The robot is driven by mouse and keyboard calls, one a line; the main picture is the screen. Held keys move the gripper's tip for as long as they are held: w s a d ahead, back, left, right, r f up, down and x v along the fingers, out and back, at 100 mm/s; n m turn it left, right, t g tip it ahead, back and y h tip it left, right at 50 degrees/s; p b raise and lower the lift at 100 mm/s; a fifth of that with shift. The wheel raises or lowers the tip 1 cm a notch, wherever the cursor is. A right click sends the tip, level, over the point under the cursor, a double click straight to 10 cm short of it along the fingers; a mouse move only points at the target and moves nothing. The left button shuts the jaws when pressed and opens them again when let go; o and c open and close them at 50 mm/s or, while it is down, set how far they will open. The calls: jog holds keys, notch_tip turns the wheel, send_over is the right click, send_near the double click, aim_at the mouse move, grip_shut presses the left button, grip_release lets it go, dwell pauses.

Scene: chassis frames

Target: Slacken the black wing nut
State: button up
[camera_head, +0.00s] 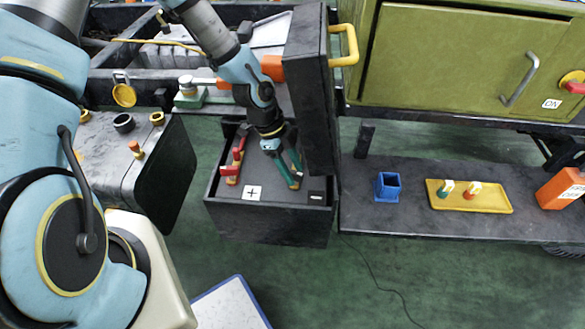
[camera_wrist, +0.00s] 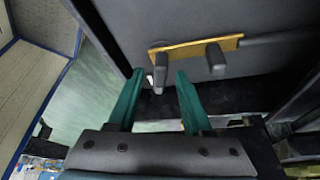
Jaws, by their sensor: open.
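The left lug (camera_wrist: 160,72) lines up between the fingertips in the picture; contact cannot be told. The right lug (camera_wrist: 215,60) lies outside the right finger. Which part is the black wing nut is unclear, and I cannot pick it out in the head view.
A tall black panel (camera_head: 311,95) with a yellow handle (camera_head: 346,45) rises close on the right. A low shelf holds a blue cup (camera_head: 387,187) and a yellow tray (camera_head: 490,207).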

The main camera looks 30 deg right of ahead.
jog(key=v, duration=1)
jog(key=shift+r, duration=0.4)
jog(key=shift+w+a, duration=0.1)
jog(key=w+a+r+n+t+y, duration=0.1)
jog(key=w+a+r+n+t, duration=0.2)
jog(key=a+n, duration=0.4)
jog(key=w+a+r+n+y, duration=0.1)
jog(key=w+a+r+n, duration=0.1)
jog(key=w+a+n, duration=0.55)
jog(key=s+a+r+n+t, duration=0.1)
jog(key=a+r+n, duration=0.4)
jog(key=a+n, duration=0.2)
jog(key=s+a+r+n+t, duration=0.1)
jog(key=a+r+n, duration=0.3)
jog(key=a+n, duration=0.3)
jog(key=a, duration=0.4)
jog(key=shift+r+t, duration=0.3)
jog(key=shift+r, duration=0.05)
jog(key=shift+o, duration=0.2)
jog(key=shift+a, duration=0.15)
